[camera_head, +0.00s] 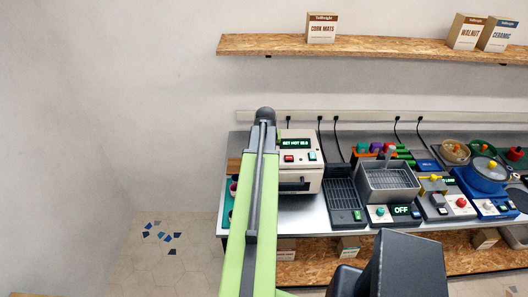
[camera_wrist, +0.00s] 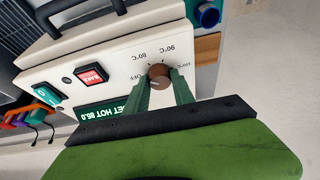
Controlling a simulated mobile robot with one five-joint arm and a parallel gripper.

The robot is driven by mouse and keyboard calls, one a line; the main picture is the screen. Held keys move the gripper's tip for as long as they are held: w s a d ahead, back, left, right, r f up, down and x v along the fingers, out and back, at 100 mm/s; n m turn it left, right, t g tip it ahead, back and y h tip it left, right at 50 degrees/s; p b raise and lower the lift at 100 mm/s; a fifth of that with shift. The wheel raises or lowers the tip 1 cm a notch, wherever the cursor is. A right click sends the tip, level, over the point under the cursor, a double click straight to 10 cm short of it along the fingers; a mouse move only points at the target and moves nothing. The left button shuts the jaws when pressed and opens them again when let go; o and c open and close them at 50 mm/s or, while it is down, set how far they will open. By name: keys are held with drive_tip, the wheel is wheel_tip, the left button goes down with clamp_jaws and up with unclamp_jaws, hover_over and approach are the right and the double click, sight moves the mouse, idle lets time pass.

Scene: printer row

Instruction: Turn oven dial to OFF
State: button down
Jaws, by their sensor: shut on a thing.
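The oven (camera_head: 300,182) is a cream box at the left end of the bench, with a red switch and a lit display that seems to read SET HOT 85.0. In the wrist view the oven front (camera_wrist: 110,55) appears upside down. Its brown round dial (camera_wrist: 158,71) has OFF, 80, 90 and 100 °C printed around it. My gripper (camera_wrist: 159,78) has its two green fingers shut on the dial, one on each side. The dial's exact pointing is hard to tell. In the head view my arm hides the dial and gripper.
Right of the oven stand a dark grille tray (camera_head: 343,195), a metal basket unit (camera_head: 388,180) with a display reading OFF, and a blue pot (camera_head: 485,175). A shelf (camera_head: 390,47) with boxes hangs above. Floor at the left is mostly clear.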

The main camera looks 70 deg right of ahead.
drive_tip(key=n, duration=0.2)
drive_tip(key=n+t, duration=0.1)
drive_tip(key=n+y, duration=0.1)
drive_tip(key=n, duration=0.1)
drive_tip(key=shift+s+d+n+t, duration=0.25)
drive_tip(key=shift+s+n+t, duration=0.05)
drive_tip(key=shift+s+t, duration=0.1)
drive_tip(key=shift+n+t+y, duration=0.4)
drive_tip(key=shift+n+y, duration=0.2)
drive_tip(key=shift+n, duration=1.2)
drive_tip(key=c, duration=1.1)
unclamp_jaws()
drive_tip(key=shift+a, duration=0.1)
drive_tip(key=shift+r, duration=0.15)
